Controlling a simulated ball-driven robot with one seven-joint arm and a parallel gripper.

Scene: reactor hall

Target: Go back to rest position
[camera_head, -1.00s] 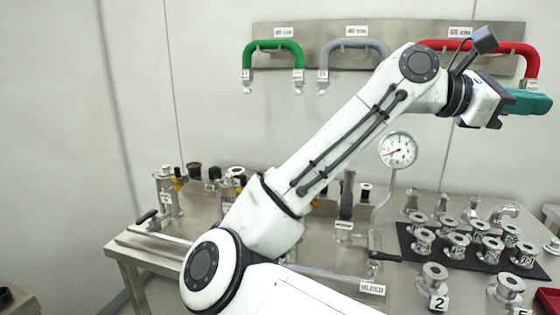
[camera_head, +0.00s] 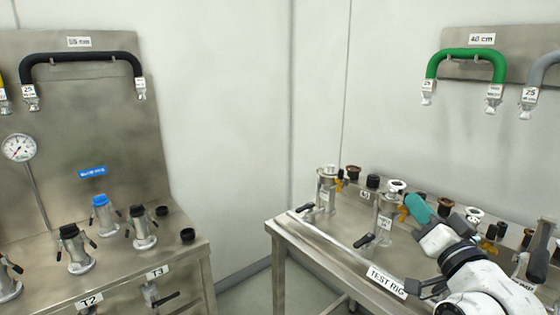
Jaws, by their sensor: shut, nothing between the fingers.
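My gripper (camera_head: 413,204) shows at the lower right in the head view, with teal fingers at the end of my white arm. It is shut and empty, pointing up and left. It appears in front of the fittings on the test rig bench (camera_head: 318,246); the exact gap to them cannot be told. The rest of my arm runs out of the picture at the bottom right.
The bench carries valves (camera_head: 327,188) and dark caps (camera_head: 353,172). A left bench holds a blue-capped fitting (camera_head: 101,215) and black-capped ones (camera_head: 73,248). A black hose (camera_head: 82,57) and green hose (camera_head: 466,54) hang on wall panels. A floor gap separates the benches.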

